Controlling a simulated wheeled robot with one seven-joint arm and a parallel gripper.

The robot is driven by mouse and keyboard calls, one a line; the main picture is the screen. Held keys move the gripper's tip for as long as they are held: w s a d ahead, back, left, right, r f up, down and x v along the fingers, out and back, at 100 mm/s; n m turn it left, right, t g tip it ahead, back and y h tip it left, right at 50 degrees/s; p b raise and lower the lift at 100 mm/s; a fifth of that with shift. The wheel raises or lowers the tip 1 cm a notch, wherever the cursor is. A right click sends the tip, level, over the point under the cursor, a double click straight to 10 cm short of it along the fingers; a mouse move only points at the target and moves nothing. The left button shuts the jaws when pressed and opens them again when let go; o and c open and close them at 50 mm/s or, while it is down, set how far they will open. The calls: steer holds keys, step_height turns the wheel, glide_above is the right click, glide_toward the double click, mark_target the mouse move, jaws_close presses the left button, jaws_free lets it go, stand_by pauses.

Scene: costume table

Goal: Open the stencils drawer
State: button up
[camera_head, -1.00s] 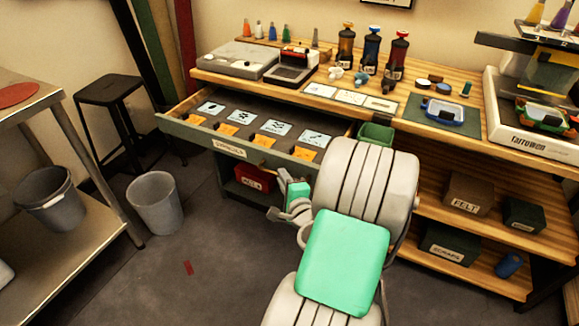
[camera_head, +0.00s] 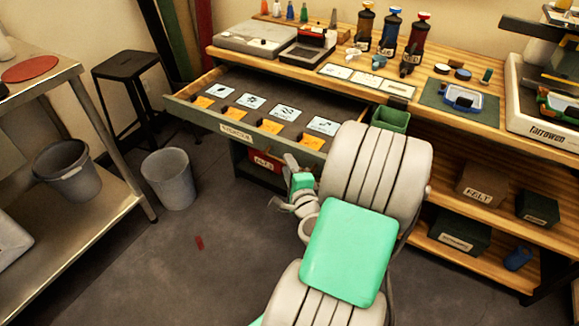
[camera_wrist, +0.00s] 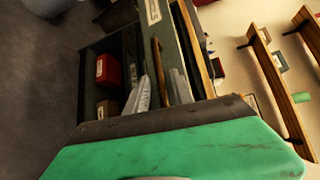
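The stencils drawer (camera_head: 237,130) is pulled out from under the wooden bench in the head view. Its green front has a pale label, and light-blue stencil cards and orange tabs lie in rows inside. My gripper (camera_head: 291,162) is just in front of the right part of the drawer front, below its top edge. In the wrist view, the two grey fingers of my gripper (camera_wrist: 160,90) stand apart. A brown bar (camera_wrist: 157,62), which looks like the drawer handle, shows between them. I cannot tell whether they touch it.
A red box (camera_head: 264,160) sits on the shelf under the drawer. A green bin (camera_head: 390,118) hangs at the bench front beside the drawer's right end. A grey bucket (camera_head: 169,178) stands on the floor to the left, near a black stool (camera_head: 125,64). The floor before the drawer is mostly clear.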

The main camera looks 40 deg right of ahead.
steer(key=shift+o, duration=0.2)
steer(key=v, duration=0.7)
steer(key=shift+s, duration=0.35)
steer(key=shift+a+r, duration=0.15)
